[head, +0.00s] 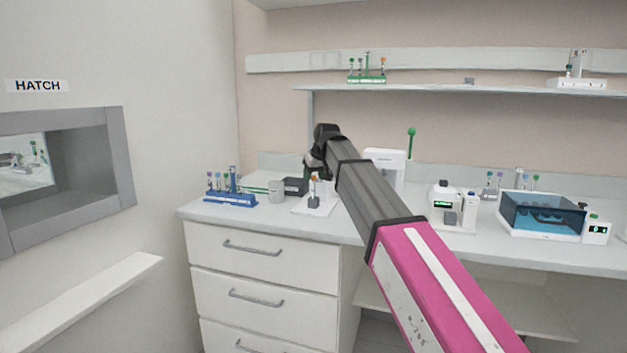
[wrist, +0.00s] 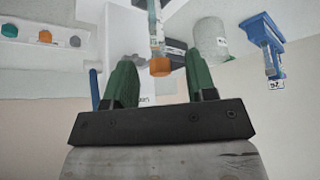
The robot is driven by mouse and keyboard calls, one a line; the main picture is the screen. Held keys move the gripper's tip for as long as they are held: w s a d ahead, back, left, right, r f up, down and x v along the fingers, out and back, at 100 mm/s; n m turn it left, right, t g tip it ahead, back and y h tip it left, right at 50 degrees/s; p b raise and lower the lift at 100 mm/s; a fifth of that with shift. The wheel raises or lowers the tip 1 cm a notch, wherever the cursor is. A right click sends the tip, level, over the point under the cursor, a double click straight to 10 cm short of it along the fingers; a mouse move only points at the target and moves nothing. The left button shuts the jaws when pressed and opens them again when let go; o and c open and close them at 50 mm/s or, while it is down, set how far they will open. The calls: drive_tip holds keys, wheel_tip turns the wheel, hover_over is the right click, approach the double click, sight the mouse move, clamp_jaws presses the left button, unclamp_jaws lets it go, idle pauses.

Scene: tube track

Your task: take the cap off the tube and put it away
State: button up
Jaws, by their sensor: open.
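The tube (wrist: 152,22) has an orange cap (wrist: 158,66) and appears near the top middle of the wrist view. In the head view, the orange-capped tube (head: 313,180) stands upright in a small dark holder (head: 314,200) on the counter. My gripper (wrist: 160,82) is open, with its two green fingers on either side of the cap in the picture. Nothing is held between them. The cap looks apart from the fingers, beyond their tips; the exact distance is unclear. In the head view, my gripper (head: 313,163) is dark and partly hidden by the wrist, just above the tube.
A blue tube rack (head: 231,199) and a beaker (head: 275,191) stand left of the holder. A dark box (head: 295,186) is behind. A white strip (wrist: 62,40) with teal, orange and purple round spots lies at the wrist view's upper left. Bench machines (head: 452,207) stand right.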

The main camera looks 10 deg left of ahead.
drive_tip(key=c, duration=0.8)
drive_tip(key=shift+s, duration=0.1)
drive_tip(key=shift+s+r, duration=0.35)
drive_tip(key=shift+r, duration=0.1)
wheel_tip(320, 180, up, 6)
drive_tip(key=shift+s+a+r, duration=0.25)
drive_tip(key=shift+s+r, duration=0.25)
drive_tip(key=shift+s, duration=2.7)
drive_tip(key=shift+s+a+r, duration=0.25)
drive_tip(key=shift+s+r, duration=0.3)
drive_tip(key=shift+s, duration=2.6)
drive_tip(key=shift+s+a+r, duration=0.25)
drive_tip(key=shift+s+r, duration=0.25)
drive_tip(key=shift+s, duration=2.7)
